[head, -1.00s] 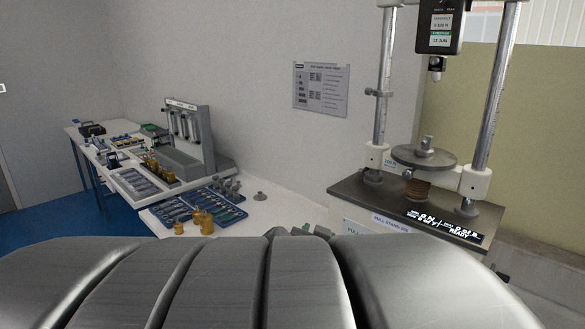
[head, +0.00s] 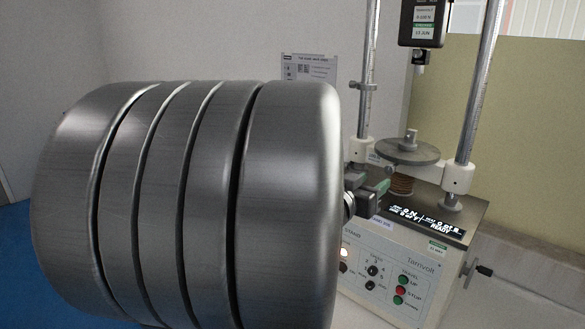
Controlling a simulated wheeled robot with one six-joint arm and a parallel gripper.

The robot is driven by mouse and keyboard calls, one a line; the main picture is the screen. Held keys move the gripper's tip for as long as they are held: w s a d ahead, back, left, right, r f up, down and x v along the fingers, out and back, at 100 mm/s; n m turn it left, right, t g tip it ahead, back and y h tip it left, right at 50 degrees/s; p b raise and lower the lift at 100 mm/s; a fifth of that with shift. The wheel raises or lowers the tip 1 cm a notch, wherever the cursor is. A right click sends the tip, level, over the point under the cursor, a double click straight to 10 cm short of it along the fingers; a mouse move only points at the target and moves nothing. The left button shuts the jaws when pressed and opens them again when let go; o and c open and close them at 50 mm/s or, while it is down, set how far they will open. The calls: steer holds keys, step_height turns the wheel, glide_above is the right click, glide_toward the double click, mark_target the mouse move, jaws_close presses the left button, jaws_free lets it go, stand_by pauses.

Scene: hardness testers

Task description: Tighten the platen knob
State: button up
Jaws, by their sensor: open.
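The round grey platen (head: 408,152) sits between the posts of the test stand, with a small upright metal stub (head: 411,138) on top.
The two posts (head: 476,95) rise beside the platen, with a black force gauge (head: 425,22) above. The front panel (head: 385,270) has several buttons and a dial. A display (head: 425,220) reads READY. A handle (head: 484,270) sticks out at right. My arm link hides the left bench.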

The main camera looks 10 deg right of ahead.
mark_target(388, 171)
steer(key=x, duration=0.7)
steer(key=shift+w+d, duration=0.1)
steer(key=shift+w, duration=0.05)
jaws_close()
